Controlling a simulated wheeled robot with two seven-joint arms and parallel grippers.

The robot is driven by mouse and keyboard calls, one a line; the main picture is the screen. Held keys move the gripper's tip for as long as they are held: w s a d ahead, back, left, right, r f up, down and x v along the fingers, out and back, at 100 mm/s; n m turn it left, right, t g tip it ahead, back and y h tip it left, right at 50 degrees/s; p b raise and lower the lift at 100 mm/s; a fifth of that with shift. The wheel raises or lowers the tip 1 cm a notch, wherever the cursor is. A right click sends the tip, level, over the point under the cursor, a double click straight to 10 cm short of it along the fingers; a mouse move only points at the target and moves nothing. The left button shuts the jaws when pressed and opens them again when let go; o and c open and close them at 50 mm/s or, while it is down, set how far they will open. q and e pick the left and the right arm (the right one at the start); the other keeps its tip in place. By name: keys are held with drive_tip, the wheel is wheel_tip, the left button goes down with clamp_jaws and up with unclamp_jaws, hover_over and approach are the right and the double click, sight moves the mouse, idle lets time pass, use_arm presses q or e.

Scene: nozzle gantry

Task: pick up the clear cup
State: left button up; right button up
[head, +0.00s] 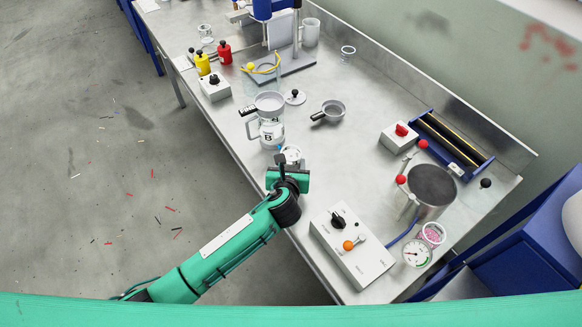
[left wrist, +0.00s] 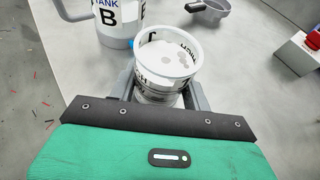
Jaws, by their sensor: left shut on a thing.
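The clear cup (left wrist: 166,62) shows in the left wrist view between my left gripper's fingers, with dark lettering on its wall and pale, greyish patches seen through its open top. My left gripper (left wrist: 167,95) is shut on it, one finger on each side. In the head view the cup (head: 293,153) is a small clear rim just beyond my left gripper (head: 290,165), near the bench's front edge. The gripper hides its lower part, and I cannot tell whether its base touches the bench. My right gripper is not in view.
The Tank B jug (head: 271,133) stands close behind the cup, to its left. A grey pan (head: 332,110) lies further back. A control box with knobs (head: 352,247) is to the right, near the front edge. The bench (head: 340,165) between is bare.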

use_arm(q)
wheel_tip(320, 180, up, 18)
drive_tip(key=shift+b, duration=0.4)
